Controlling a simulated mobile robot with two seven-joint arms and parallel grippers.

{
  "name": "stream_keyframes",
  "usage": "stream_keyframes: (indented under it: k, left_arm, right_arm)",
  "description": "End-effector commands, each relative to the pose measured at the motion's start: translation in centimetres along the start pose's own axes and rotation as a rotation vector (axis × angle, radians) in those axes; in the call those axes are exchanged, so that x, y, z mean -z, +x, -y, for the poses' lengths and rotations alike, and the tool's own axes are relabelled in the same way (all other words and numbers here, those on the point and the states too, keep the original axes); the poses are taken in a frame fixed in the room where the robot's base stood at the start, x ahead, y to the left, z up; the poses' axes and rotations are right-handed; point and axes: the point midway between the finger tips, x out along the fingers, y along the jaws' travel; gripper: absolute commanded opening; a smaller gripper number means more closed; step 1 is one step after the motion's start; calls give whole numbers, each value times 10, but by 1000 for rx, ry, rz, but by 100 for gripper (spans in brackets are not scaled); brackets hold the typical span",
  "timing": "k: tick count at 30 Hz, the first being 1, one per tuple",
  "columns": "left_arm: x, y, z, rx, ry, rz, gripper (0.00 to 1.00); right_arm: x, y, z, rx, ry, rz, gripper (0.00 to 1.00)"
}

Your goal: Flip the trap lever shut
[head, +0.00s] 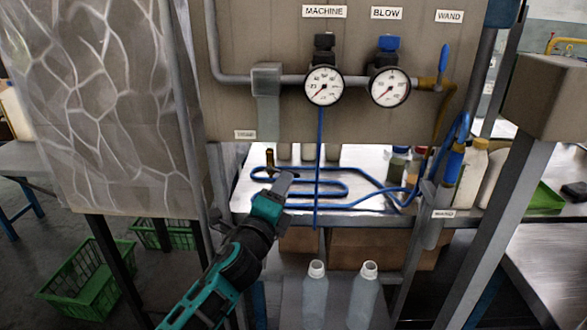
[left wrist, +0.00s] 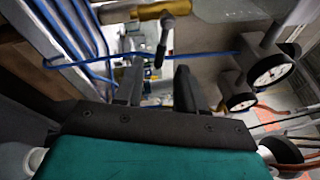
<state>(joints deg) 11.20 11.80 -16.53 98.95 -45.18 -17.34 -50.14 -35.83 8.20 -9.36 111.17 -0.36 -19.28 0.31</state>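The trap is the grey fitting (head: 267,95) on the pipe at the left of the panel. A small brass and dark piece (head: 269,157) shows below it, probably the trap valve. In the left wrist view a dark lever (left wrist: 163,42) hangs from a brass body (left wrist: 150,12). My left gripper (head: 284,184) is just below the trap in the head view. In the left wrist view its two dark fingers (left wrist: 158,88) are apart and empty, with the lever beyond the gap between them. I cannot tell whether a finger touches it. My right gripper is not in view.
Two gauges (head: 323,86) and (head: 390,87) sit on the panel (head: 235,40), with a blue-handled valve (head: 444,60) at right. A blue hose (head: 345,200) lies on the bench behind. Two bottles (head: 315,290) and (head: 363,295) stand below. A post (head: 490,230) rises at right.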

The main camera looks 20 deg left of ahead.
Motion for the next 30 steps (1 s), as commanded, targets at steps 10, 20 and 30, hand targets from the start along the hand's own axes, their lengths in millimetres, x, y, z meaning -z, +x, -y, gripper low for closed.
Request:
stream_keyframes:
  k: [10, 20, 30]
  left_arm:
    - [0, 59, -1, -1, -2, 1, 39]
    - [0, 77, 0, -1, -3, 0, 39]
    - [0, 77, 0, -1, -3, 0, 28]
  right_arm:
    - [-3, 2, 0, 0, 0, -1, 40]
    - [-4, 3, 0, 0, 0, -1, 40]
    - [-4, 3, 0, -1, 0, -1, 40]
